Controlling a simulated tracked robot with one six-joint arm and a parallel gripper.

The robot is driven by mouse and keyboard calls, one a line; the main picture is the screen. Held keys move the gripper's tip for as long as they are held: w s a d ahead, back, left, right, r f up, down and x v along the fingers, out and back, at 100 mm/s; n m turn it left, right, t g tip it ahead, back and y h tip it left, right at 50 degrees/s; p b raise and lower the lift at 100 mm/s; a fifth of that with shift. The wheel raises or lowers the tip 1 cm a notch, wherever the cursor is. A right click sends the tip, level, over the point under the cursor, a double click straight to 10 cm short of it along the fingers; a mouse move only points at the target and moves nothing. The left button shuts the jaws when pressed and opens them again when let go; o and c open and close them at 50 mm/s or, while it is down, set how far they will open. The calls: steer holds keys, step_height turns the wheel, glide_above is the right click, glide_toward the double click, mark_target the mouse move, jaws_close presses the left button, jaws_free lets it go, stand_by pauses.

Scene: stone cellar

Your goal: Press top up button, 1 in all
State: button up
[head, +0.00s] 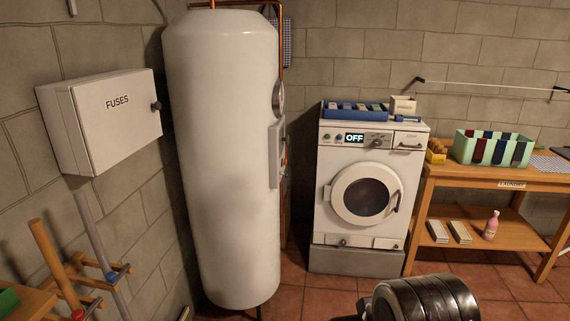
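No button with a readable "top up" label shows. A tall white water tank (222,150) stands left of centre. On its right side, seen edge-on, are a round gauge (278,97) and a pale control panel (275,155) with a small orange-red part at its edge; the panel's face is turned away, so its buttons cannot be made out. A white washing machine (325,200) stands to the right, its door shut. Its front has small buttons (326,137) beside a display (354,138) reading OFF, and a dark knob (376,143). My gripper is not seen.
A grey-white box (130,122) marked FUSES hangs on the left wall. A wooden laundry bench (455,177) with a green crate (463,146) stands at the right. Tiled floor (320,291) is clear before the washer.

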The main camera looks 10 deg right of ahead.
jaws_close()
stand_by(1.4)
